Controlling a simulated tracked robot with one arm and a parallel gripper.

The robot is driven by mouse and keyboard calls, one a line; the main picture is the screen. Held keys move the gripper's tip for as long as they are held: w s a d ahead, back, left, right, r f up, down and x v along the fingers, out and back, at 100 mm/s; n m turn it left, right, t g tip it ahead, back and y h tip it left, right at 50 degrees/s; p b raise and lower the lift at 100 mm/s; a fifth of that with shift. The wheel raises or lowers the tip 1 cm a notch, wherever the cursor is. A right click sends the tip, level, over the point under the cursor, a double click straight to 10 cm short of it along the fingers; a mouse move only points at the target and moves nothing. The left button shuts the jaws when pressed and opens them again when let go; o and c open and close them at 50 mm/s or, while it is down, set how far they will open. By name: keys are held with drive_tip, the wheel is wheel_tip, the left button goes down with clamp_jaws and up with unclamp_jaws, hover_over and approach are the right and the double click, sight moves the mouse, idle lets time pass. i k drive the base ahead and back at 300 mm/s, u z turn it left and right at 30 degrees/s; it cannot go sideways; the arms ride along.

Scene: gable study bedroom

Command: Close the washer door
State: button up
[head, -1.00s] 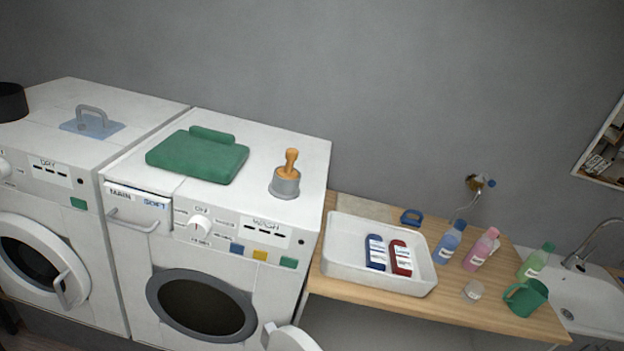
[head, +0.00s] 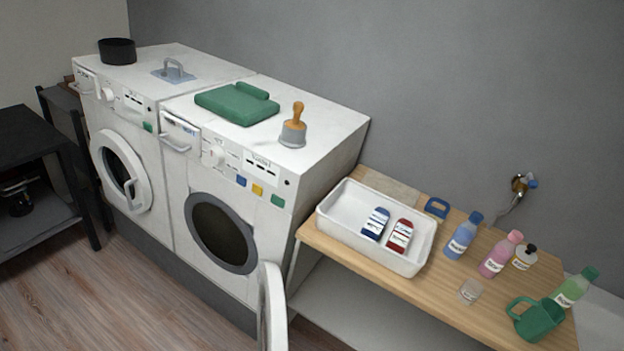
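The washer (head: 178,215) is the right one of two white machines, with "WASH" panel markings seen in the earlier view. Its round porthole (head: 220,233) has a grey rim and a dark, uncovered inside. The washer door (head: 272,308) stands swung wide open, hinged at the porthole's right side and seen nearly edge-on; its lower part is cut off by the frame's bottom edge. My gripper is not in view.
The dryer (head: 105,115) stands left of the washer with its door (head: 122,172) at its front. A wooden bench (head: 345,245) with a white tray (head: 405,262) and several bottles stands right of the washer. A black shelf (head: 40,150) is at left. Wooden floor (head: 95,300) is clear in front.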

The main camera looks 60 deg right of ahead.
sight(272, 318)
drive_tip(key=k, duration=1.2)
drive_tip(key=z, duration=1)
drive_tip(key=i, duration=1)
drive_tip(key=u, duration=0.1)
